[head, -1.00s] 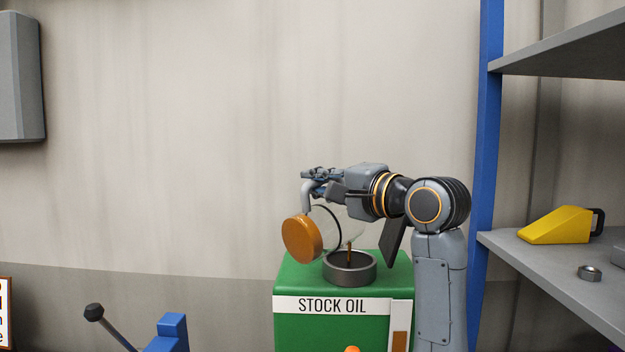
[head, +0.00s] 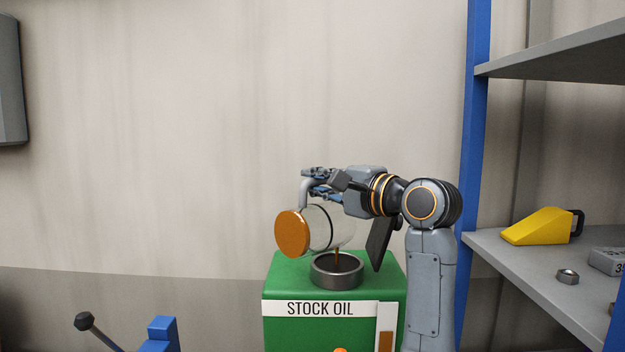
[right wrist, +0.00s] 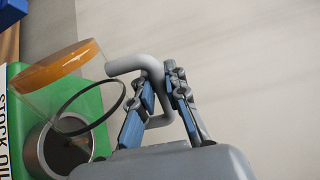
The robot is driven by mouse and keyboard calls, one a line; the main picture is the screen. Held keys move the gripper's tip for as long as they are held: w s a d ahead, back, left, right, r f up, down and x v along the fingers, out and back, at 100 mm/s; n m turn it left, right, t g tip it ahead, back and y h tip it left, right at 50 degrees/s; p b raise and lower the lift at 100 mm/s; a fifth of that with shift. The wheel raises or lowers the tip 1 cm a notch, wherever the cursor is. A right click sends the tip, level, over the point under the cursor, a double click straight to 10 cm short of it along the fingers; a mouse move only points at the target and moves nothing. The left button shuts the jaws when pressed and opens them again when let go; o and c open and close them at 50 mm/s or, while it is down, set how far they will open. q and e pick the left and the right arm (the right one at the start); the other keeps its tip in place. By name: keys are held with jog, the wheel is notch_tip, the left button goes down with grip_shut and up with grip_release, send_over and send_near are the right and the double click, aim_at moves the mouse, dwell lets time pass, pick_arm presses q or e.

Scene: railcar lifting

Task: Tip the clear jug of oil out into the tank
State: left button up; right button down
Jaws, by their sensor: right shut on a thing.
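The clear jug (head: 322,222) is tipped onto its side above the tank, its orange-brown base (head: 292,233) facing left and its mouth toward the right. A thin brown stream of oil falls from it into the dark round opening (head: 337,272) on top of the green tank (head: 285,287) marked STOCK OIL. My right gripper (head: 318,183) is shut on the jug's grey handle. In the right wrist view the blue-padded fingers (right wrist: 160,100) close around the handle (right wrist: 147,66), with the jug (right wrist: 85,85) at left. My left gripper is out of view.
A shelf unit with a blue post (head: 472,150) stands at right. It holds a yellow wedge (head: 538,227), a metal nut (head: 567,277) and a grey block (head: 607,260). A blue object with a lever (head: 162,335) is at lower left.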

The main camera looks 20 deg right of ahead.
jog(key=shift+w+d+r+m+p, duration=0.35)
jog(key=shift+d+m+p, duration=0.2)
jog(key=shift+p, duration=0.25)
jog(key=shift+d, duration=0.2)
jog(key=shift+w, duration=0.1)
dwell(0.3)
